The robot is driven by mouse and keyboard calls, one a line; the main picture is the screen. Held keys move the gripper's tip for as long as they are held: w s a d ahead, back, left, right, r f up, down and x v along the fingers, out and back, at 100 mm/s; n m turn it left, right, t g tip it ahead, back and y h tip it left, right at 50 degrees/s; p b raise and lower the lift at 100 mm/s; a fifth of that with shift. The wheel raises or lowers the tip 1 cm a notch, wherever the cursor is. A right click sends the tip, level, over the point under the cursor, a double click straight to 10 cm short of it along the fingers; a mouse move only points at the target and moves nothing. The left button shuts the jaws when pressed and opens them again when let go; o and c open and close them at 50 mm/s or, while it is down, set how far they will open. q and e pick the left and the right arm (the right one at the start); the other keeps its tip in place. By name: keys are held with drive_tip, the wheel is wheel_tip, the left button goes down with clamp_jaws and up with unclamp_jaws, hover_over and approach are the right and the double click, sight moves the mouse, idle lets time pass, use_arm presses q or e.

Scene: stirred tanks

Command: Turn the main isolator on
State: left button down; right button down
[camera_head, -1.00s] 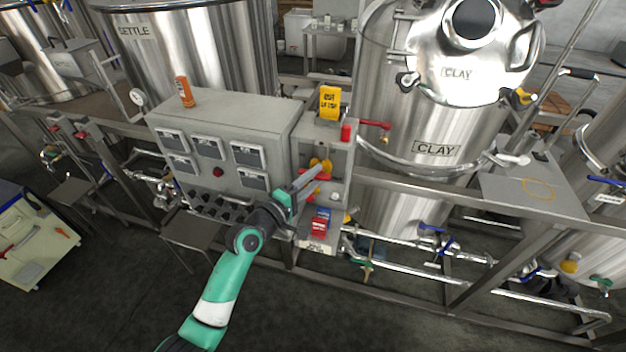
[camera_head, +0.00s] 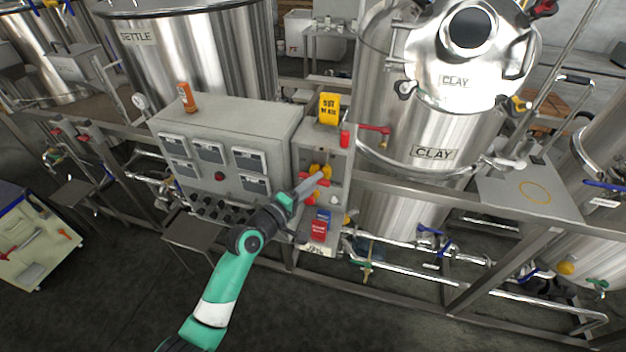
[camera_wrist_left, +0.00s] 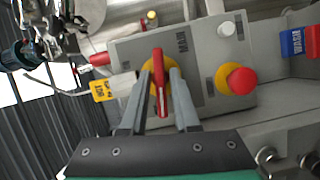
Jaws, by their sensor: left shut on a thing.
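The main isolator is a red handle (camera_wrist_left: 160,84) on a yellow round plate (camera_wrist_left: 150,80), beside a sideways "MAIN" label in the left wrist view. It is on the grey switch box in the head view, where its yellow plate (camera_head: 319,169) is partly hidden by my gripper. My left gripper (camera_wrist_left: 160,75) has one finger on each side of the red handle and is shut on it. The handle lies lengthwise between the fingers. In the head view my left gripper (camera_head: 318,178) reaches the box front. My right gripper is not in view.
A red push button (camera_wrist_left: 241,80) on a yellow ring and a white button (camera_wrist_left: 227,29) sit beside the isolator. A yellow tag (camera_wrist_left: 103,91) hangs on the other side. A large grey control panel (camera_head: 225,130) stands left of the box, and the CLAY tank (camera_head: 400,130) stands right.

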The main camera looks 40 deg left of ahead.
use_arm(q)
drive_tip(key=shift+w+d+r+m+g+y+p, duration=0.1)
drive_tip(key=shift+m+g+y+p, duration=0.7)
drive_tip(key=shift+m+p, duration=1)
drive_tip(key=shift+s+d+r+m+g+y+p, duration=0.1)
drive_tip(key=shift+m+g+y+p, duration=0.95)
drive_tip(key=shift+m, duration=1.15)
drive_tip(key=shift+w+d+r+m+g+y+p, duration=0.1)
drive_tip(key=shift+m+g+y+p, duration=0.5)
drive_tip(key=shift+m+p, duration=1.3)
drive_tip(key=shift+g+h, duration=0.25)
drive_tip(key=c, duration=0.9)
unclamp_jaws()
drive_tip(key=shift+o, duration=0.2)
